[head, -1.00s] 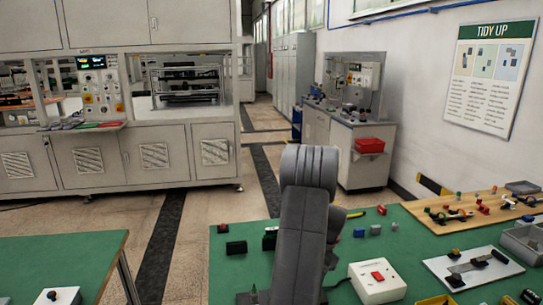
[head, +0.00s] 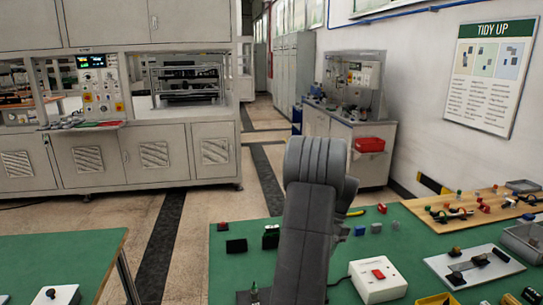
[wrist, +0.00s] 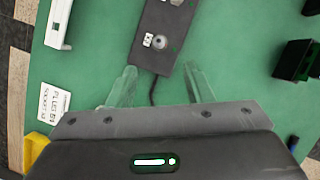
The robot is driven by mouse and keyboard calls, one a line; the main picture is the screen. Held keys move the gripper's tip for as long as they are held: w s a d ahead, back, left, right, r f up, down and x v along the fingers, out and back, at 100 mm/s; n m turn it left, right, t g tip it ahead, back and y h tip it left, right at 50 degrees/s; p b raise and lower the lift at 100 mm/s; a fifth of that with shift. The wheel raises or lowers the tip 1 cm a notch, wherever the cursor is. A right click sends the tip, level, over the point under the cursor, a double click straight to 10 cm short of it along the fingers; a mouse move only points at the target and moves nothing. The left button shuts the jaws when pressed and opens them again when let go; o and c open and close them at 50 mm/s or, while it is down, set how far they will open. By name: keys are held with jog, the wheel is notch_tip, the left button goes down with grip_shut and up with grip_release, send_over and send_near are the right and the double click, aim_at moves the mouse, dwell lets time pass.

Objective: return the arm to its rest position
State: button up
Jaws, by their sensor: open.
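My gripper (wrist: 160,88) shows in the wrist view with its two translucent fingers wide apart and nothing between them. It is above the green table top (wrist: 100,55). A dark plate (wrist: 160,40) with a round grey fitting lies beyond the fingertips, with a dark cable running back between the fingers. In the head view my grey arm rises in front of the green table (head: 225,265) and the gripper itself is hidden.
A white box with a red button (head: 378,280) stands right of my arm. A wooden board (head: 470,208) holds several small parts. Black blocks (head: 237,246) lie left of the arm. In the wrist view a white label (wrist: 52,105) and a black holder (wrist: 294,62) flank the gripper.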

jog(key=x, duration=0.8)
jog(key=shift+s+a+f+p, duration=0.15)
jog(key=shift+f+p, duration=0.1)
jog(key=shift+p, duration=0.15)
jog(key=shift+a+f+n, duration=0.1)
jog(key=shift+f+n, duration=0.2)
jog(key=n+h, duration=0.1)
jog(key=n, duration=0.1)
jog(key=n+g, duration=0.1)
jog(key=n, duration=0.2)
jog(key=shift+a+h+p, duration=0.2)
jog(key=shift+h+p, duration=0.15)
jog(key=shift+h, duration=0.05)
jog(key=n, duration=0.2)
jog(key=n+h, duration=0.1)
jog(key=n+g+h+p, duration=0.1)
jog(key=n, duration=0.1)
jog(key=shift+w+a+n, duration=0.25)
jog(key=shift+n, duration=0.05)
jog(key=n, duration=0.2)
jog(key=n+h+p, duration=0.1)
jog(key=n, duration=0.1)
jog(key=n+h, duration=0.1)
jog(key=shift+s+a+r+n+t, duration=0.1)
jog(key=shift+a+r+n+t, duration=0.05)
jog(key=shift+a+n+t, duration=0.2)
jog(key=n+t+h+p, duration=0.1)
jog(key=n, duration=0.4)
jog(key=shift+s+p, duration=0.15)
jog(key=shift+p, duration=0.15)
